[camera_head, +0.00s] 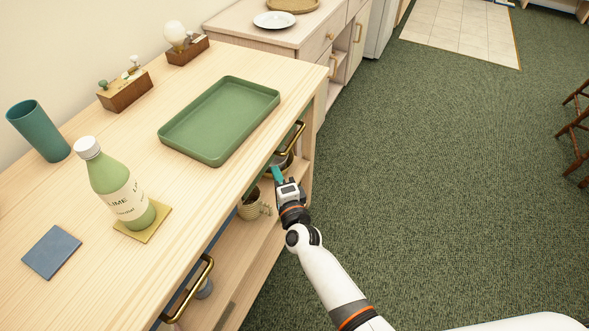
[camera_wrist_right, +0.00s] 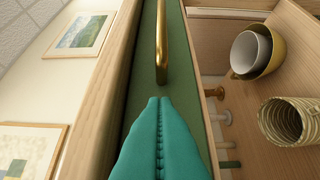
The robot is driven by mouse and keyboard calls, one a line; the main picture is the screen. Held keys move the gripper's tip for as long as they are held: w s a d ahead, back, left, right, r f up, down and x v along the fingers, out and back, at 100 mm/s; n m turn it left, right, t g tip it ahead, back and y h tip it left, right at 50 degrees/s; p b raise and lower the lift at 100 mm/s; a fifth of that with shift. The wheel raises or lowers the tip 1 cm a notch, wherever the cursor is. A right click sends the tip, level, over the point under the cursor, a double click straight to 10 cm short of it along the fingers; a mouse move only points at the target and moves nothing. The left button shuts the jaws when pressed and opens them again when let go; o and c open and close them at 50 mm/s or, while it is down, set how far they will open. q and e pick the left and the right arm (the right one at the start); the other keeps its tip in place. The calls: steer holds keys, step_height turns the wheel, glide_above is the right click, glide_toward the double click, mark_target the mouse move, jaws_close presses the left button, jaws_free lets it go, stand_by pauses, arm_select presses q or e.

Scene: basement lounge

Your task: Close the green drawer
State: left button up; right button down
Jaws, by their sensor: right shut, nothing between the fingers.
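The green drawer (camera_wrist_right: 142,65) shows in the right wrist view as a narrow green front under the wooden tabletop edge, with an upright brass bar handle (camera_wrist_right: 161,45). In the head view its brass handle (camera_head: 294,140) sticks out past the table's edge below the green tray; most of the front is hidden by the tabletop. How far the drawer stands open is hard to tell. My right gripper (camera_head: 277,171) is beside the table edge near this handle. Its teal fingers (camera_wrist_right: 159,101) are shut and empty, close to the green front; contact cannot be told. My left gripper is not in view.
The table (camera_head: 120,185) holds a green tray (camera_head: 220,115), a bottle (camera_head: 118,190) and small items. A second brass handle (camera_head: 192,290) juts out nearer me. The shelf below holds bowls (camera_wrist_right: 250,50) and a ribbed pot (camera_wrist_right: 283,120). Carpet (camera_head: 430,190) at right is clear.

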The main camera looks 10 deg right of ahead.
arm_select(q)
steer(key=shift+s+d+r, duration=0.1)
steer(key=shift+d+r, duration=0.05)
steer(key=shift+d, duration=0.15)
arm_select(e)
steer(key=s+d, duration=0.2)
steer(key=s, duration=0.8)
steer(key=shift+s+d, duration=0.15)
steer(key=shift+d, duration=0.25)
steer(key=shift+f, duration=0.15)
